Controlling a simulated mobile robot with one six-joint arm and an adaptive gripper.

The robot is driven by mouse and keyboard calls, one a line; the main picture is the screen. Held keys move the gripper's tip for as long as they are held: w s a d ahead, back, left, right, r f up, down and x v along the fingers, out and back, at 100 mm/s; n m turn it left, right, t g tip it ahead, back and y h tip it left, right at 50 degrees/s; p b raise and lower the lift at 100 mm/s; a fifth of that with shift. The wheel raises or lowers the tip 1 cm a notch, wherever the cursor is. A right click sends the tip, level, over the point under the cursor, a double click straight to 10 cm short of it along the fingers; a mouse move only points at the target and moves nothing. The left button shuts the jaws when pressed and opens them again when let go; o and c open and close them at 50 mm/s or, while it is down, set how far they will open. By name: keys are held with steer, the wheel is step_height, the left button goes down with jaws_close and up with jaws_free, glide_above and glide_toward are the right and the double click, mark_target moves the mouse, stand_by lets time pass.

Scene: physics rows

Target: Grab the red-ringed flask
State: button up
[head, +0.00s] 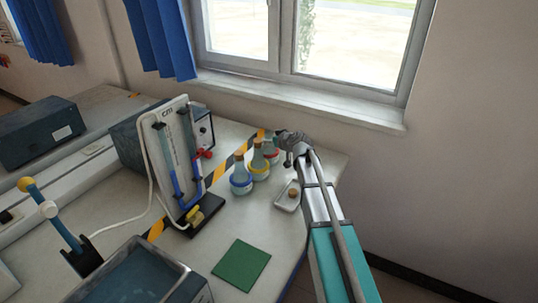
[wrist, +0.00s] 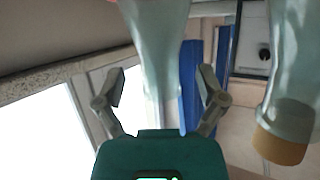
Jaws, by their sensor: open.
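The red-ringed flask (head: 271,153) stands at the back of a group of three flasks on the bench, partly hidden by the others. My gripper (head: 284,147) is at its upper right in the head view. In the wrist view my gripper (wrist: 163,88) is open, with a pale glass flask neck (wrist: 163,75) between its spread fingers, apart from both. That flask's ring is not clear there, but the head view places my gripper closest to the red-ringed one.
The yellow-ringed flask (head: 259,171) and blue-ringed flask (head: 241,182) stand close by on the left. A corked flask (wrist: 285,105) is at right in the wrist view. A tube stand (head: 180,150) is further left; the window sill is behind.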

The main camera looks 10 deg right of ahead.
steer(key=shift+x, duration=1)
jaws_close()
